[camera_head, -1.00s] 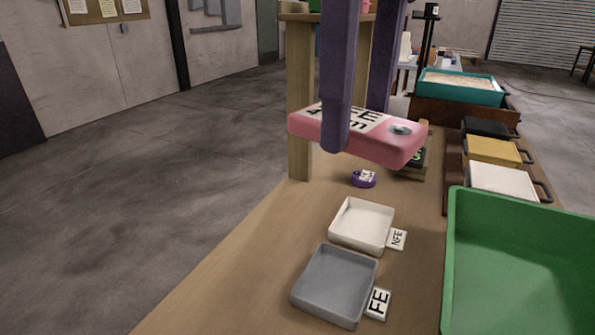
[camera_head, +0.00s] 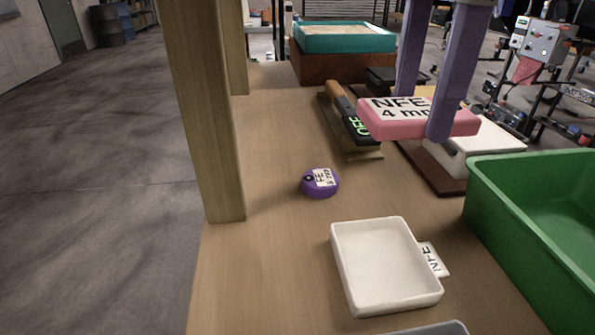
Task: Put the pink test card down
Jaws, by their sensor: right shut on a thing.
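The pink test card (camera_head: 465,124) is a thick pink slab with a white label reading "NFE 4 mm". My right gripper (camera_head: 423,115) is shut on it, one purple finger in front and the other behind. The card is held roughly level, apparently above the right part of the table, near the detector with a green display (camera_head: 357,128). A white tray (camera_head: 352,303) with an NFE tag (camera_head: 434,259) lies nearer on the table. A grey tray (camera_head: 430,328) shows only its edge at the bottom. My left gripper is not in view.
A purple round piece (camera_head: 320,190) labelled FE sits behind the white tray. A large green bin (camera_head: 490,185) stands at right, a wooden post (camera_head: 205,110) at left. A teal sand box (camera_head: 345,44) is at the back. Bare table (camera_head: 265,260) lies left of the white tray.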

